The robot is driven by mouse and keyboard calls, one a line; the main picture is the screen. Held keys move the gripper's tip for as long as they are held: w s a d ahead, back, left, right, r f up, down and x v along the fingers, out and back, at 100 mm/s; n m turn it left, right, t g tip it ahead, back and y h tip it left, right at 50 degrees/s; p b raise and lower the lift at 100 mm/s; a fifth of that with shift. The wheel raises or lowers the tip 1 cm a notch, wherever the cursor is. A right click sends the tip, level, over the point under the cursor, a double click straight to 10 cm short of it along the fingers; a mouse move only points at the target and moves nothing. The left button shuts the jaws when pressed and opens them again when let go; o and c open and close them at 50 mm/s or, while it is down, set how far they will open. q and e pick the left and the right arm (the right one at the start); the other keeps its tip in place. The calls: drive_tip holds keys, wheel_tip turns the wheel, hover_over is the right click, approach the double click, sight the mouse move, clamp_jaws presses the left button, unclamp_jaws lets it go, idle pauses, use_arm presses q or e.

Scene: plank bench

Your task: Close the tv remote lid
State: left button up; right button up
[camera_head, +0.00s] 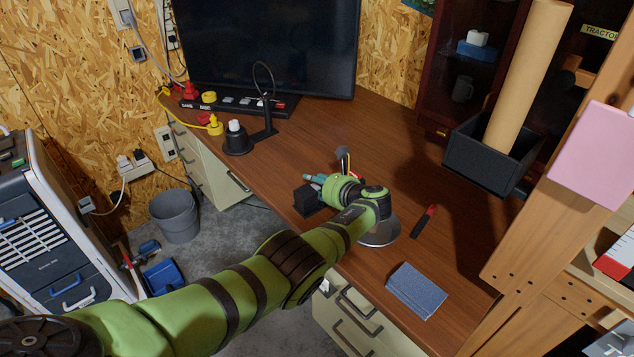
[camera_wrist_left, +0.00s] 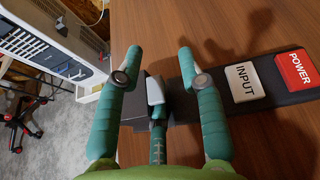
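My left gripper (camera_head: 316,180) reaches in from the left over the desk's front edge. A black strip, seemingly the TV remote (camera_wrist_left: 209,77), runs right from there, with a white INPUT and a red POWER button. I cannot clearly make out the lid or its angle. My right gripper is not in view.
A second black button panel (camera_head: 240,103) lies before the TV (camera_head: 265,45). The desk's middle right is clear.

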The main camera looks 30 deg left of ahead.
use_arm(q)
drive_tip(key=v, duration=1.2)
idle(0.5)
